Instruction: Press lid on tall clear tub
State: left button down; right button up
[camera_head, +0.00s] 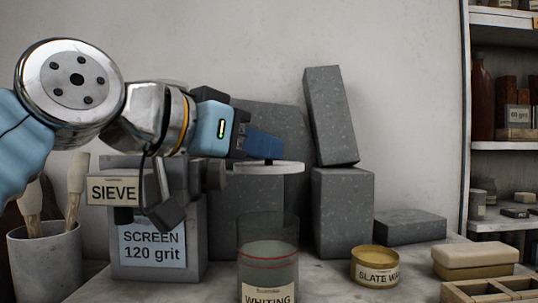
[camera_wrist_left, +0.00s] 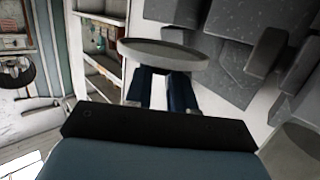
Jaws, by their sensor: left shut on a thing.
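The tall clear tub (camera_head: 267,258) stands upright on the table in the head view, labelled WHITING, with a red line around it and an open top. A pale round lid (camera_head: 275,168) is held above the tub's mouth, apart from it and roughly level. My left gripper (camera_head: 265,148) is shut on the lid from above, its blue fingers at the lid's middle. In the left wrist view the lid (camera_wrist_left: 165,52) spans the ends of the fingers (camera_wrist_left: 160,88). The exact grip point is hidden. My right gripper is not in view.
Grey stone blocks (camera_head: 343,210) stand behind the tub. A tin (camera_head: 376,267) labelled SLATE is to its right, with a wooden divided tray (camera_head: 485,290) farther right. A screen box (camera_head: 160,250) and a brush pot (camera_head: 45,262) stand left. Shelves (camera_head: 505,145) are at the right.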

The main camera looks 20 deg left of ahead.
aim_at(256, 222)
pick_arm(q)
jog(key=shift+w+a, duration=0.15)
jog(key=shift+w, duration=0.25)
jog(key=shift+f, duration=0.6)
notch_tip(256, 222, down, 5)
jog(key=b, duration=0.4)
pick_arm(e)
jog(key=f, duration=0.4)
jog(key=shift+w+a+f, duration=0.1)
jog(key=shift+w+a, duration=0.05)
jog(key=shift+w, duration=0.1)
pick_arm(q)
jog(key=shift+f, duration=0.2)
dwell(1.0)
jog(key=shift+c, duration=2)
grip_release()
